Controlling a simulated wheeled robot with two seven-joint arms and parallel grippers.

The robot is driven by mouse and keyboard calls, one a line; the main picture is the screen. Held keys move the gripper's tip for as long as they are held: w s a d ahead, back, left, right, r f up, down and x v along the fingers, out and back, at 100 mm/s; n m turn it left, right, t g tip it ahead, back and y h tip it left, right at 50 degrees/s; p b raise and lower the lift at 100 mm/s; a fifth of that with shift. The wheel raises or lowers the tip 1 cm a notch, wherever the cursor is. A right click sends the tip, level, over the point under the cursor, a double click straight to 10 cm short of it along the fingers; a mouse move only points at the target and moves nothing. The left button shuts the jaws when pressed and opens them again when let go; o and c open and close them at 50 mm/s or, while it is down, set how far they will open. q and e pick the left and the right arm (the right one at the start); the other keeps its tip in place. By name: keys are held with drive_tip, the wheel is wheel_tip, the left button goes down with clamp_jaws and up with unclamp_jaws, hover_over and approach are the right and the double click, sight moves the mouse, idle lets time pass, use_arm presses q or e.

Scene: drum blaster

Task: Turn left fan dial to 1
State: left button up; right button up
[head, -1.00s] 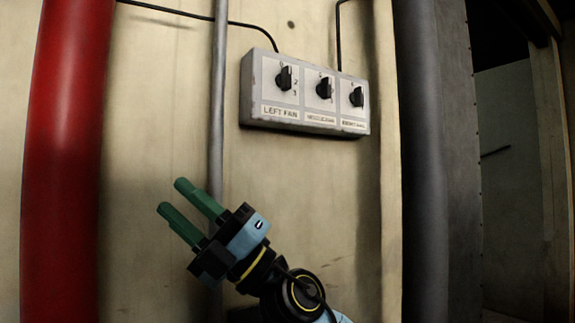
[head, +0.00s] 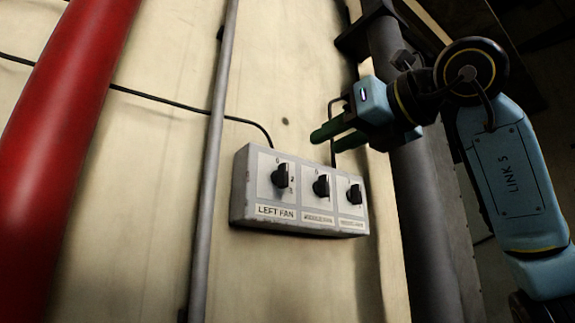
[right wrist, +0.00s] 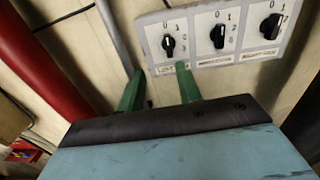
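The left fan dial (head: 280,175) is a black knob on the left of a grey control box (head: 240,200), above a "LEFT FAN" label. Its knob looks near upright, roughly toward 0; its exact setting is hard to read. It also shows in the right wrist view (right wrist: 168,44). My right gripper (head: 325,140) comes in from the right and appears above and right of this dial, in front of the wall. Its two green fingers are apart with nothing between them, and it is not touching the dial. In the right wrist view its fingertips (right wrist: 159,70) appear just below the dial. My left gripper is not in view.
The middle dial (head: 321,187) and right dial (head: 355,195) sit close beside the left one. A thin grey pipe (head: 212,150) runs left of the box, and a thick red pipe (head: 70,130) farther left. A dark pipe (head: 425,220) stands to the right.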

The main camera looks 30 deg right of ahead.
sight(287, 165)
drive_tip(key=shift+m+h, duration=0.4)
drive_tip(key=shift+h, duration=0.1)
drive_tip(key=w+p, duration=0.1)
drive_tip(key=w, duration=0.3)
drive_tip(key=w+p, duration=0.1)
drive_tip(key=w, duration=0.3)
drive_tip(key=w+p, duration=0.1)
drive_tip(key=w, duration=0.3)
drive_tip(key=shift+w+r, duration=0.25)
drive_tip(key=shift+w, duration=0.05)
clamp_jaws()
